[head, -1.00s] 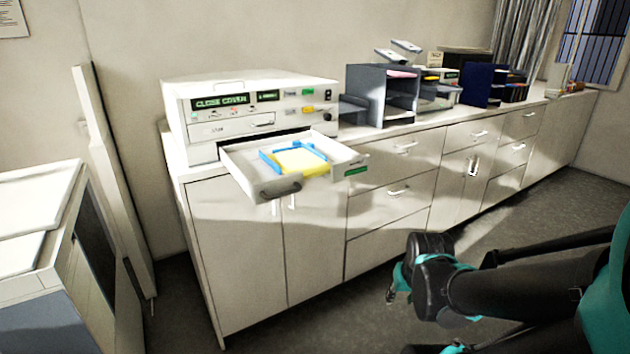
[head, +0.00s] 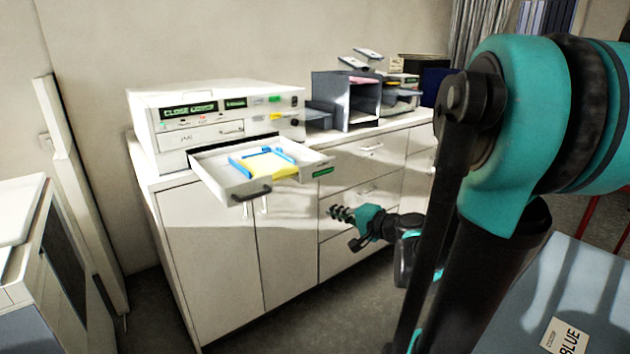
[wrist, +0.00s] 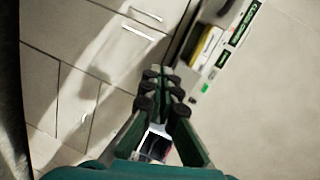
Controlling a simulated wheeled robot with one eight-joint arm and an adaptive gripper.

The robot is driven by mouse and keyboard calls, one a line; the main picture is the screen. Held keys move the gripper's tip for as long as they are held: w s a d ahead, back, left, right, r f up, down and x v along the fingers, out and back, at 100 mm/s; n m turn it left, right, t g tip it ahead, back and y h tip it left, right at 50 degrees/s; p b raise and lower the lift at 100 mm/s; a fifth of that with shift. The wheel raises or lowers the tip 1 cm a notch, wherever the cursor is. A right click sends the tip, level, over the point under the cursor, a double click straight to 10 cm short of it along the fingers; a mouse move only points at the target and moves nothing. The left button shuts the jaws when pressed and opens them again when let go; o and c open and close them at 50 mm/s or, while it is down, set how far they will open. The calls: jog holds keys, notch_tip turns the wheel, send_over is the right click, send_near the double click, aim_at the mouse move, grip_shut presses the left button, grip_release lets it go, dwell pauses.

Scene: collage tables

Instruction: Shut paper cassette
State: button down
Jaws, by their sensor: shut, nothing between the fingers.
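The paper cassette (head: 222,184) is a white tray, pulled well out of the white machine (head: 215,98) on the counter. It holds yellow paper (head: 264,170) between blue guides (head: 285,154), and has a dark handle on its front. The machine's display reads CLOSE COVER. My gripper (head: 340,213) is shut and empty, in front of the cabinet, to the right of the cassette and lower in the picture, apart from it. In the wrist view my gripper (wrist: 164,85) shows its dark fingers together, with part of the machine (wrist: 215,50) beyond; the cassette is hard to make out there.
The cabinet (head: 205,245) has bar handles. A grey shelf unit (head: 345,100) stands on the counter right of the machine. A white appliance (head: 30,260) is at the left. Floor is clear before the cabinet.

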aim_at(258, 145)
notch_tip(258, 145, up, 5)
jog(key=w+d+m+t, duration=0.2)
jog(key=d+m+t, duration=0.1)
jog(key=x, duration=1.4)
jog(key=shift+s+a+f, duration=0.15)
jog(key=shift+a+f, duration=0.05)
jog(key=x, duration=3.8)
jog(key=shift+s+a+f, duration=0.15)
jog(key=shift+s+a, duration=0.05)
jog(key=shift+a, duration=0.15)
jog(key=shift+w+a, duration=0.25)
jog(key=shift+w, duration=0.2)
jog(key=shift+d, duration=0.1)
